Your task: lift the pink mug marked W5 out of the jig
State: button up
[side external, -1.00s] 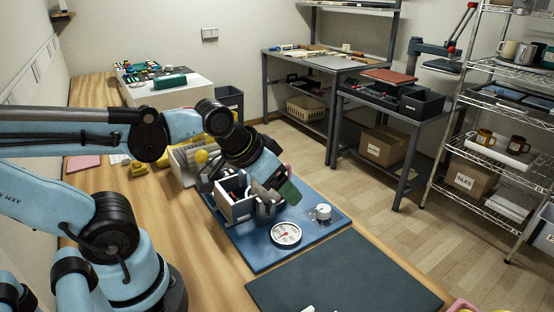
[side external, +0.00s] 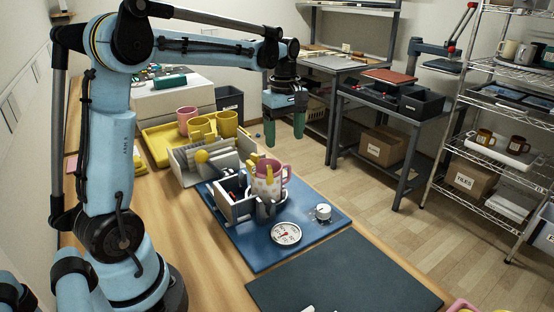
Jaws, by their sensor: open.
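The pink mug (side external: 270,181) stands in the jig (side external: 233,204) on the blue base plate, with a pale patterned wrap and yellow pieces around its side. Its handle points right. I cannot read a W5 mark at this size. My gripper (side external: 284,134) hangs above and behind the mug, pointing down, with its two green fingers apart. It is empty and does not touch the mug.
A dial gauge (side external: 286,233) and a knob (side external: 322,213) sit on the blue base plate (side external: 262,257). A yellow tray (side external: 158,148) with pink and yellow mugs stands behind the jig, beside a grey rack (side external: 193,165).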

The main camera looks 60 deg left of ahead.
aim_at(273, 180)
jog(key=shift+w+a+f, duration=0.1)
jog(key=shift+a+f, duration=0.1)
jog(key=shift+f, duration=0.4)
jog(key=f, duration=1.1)
jog(key=shift+d, duration=0.2)
jog(key=c, duration=1.3)
jog(key=shift+r, duration=0.1)
jog(key=shift+c, duration=0.2)
